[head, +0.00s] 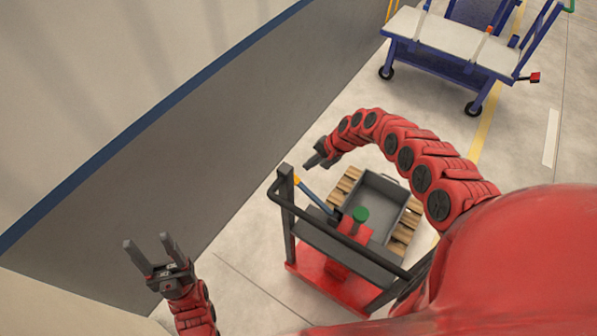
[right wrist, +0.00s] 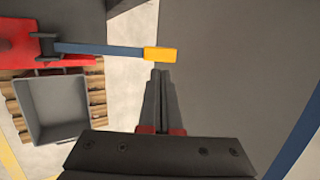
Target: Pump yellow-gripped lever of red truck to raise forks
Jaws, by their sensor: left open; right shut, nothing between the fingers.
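The red truck (head: 322,283) stands on the floor in the middle of the head view, with a dark frame and handle bar. Its lever (head: 315,195) is a blue bar with a yellow grip (head: 297,181), tilted up toward the left. In the right wrist view the blue lever (right wrist: 100,48) and yellow grip (right wrist: 161,54) lie just beyond my fingertips. My right gripper (head: 313,161) is shut and empty, close to the grip and apart from it in the wrist view; its fingers (right wrist: 161,75) are together. My left gripper (head: 148,247) is open and empty, left of the truck.
A grey bin (head: 385,188) sits on a wooden pallet (head: 402,236) at the truck's far side. A green knob (head: 360,214) tops a red part of the truck. A blue cart (head: 440,65) stands at the back right.

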